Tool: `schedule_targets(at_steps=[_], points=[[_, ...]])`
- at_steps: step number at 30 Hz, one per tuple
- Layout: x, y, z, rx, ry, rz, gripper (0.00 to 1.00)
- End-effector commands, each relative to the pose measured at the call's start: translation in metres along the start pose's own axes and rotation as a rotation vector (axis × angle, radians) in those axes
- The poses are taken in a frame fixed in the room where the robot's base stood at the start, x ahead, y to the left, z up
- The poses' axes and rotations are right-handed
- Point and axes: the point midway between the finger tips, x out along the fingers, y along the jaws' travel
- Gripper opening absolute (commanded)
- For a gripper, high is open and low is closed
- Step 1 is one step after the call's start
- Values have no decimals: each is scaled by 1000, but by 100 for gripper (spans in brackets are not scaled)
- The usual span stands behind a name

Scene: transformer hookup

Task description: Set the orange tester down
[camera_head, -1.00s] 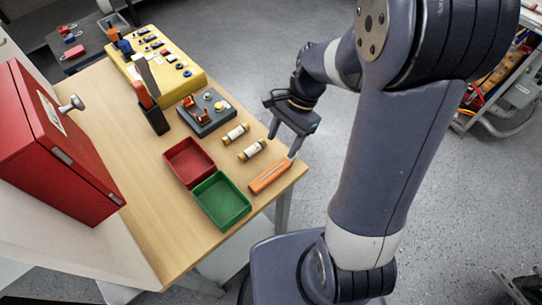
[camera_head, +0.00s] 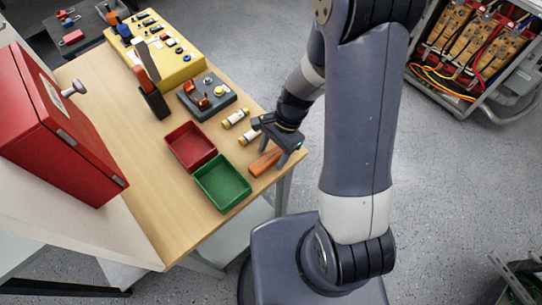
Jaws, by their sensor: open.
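The orange tester (camera_head: 264,162) lies on the wooden table (camera_head: 178,218) near its right edge, to the right of the green tray. My gripper (camera_head: 275,156) is open, with its fingers over and around the area of the tester. The gripper partly hides the upper end of the tester. Whether a finger touches it cannot be told from this view.
The green tray (camera_head: 222,198) and red tray (camera_head: 190,147) are empty, left of the tester. Two fuse-like cylinders, one upper (camera_head: 235,118) and one lower (camera_head: 247,137), lie close by. A grey block (camera_head: 207,98), yellow panel (camera_head: 180,65) and red cabinet (camera_head: 62,140) stand farther off.

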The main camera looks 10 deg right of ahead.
Motion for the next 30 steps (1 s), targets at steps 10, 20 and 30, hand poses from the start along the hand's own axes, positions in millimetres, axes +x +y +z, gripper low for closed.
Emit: schedule_targets(at_steps=[10, 20, 30], points=[[0, 0, 0, -1, 0, 0, 39], [0, 0, 0, -1, 0, 0, 12], [-2, 0, 0, -1, 0, 0, 0]])
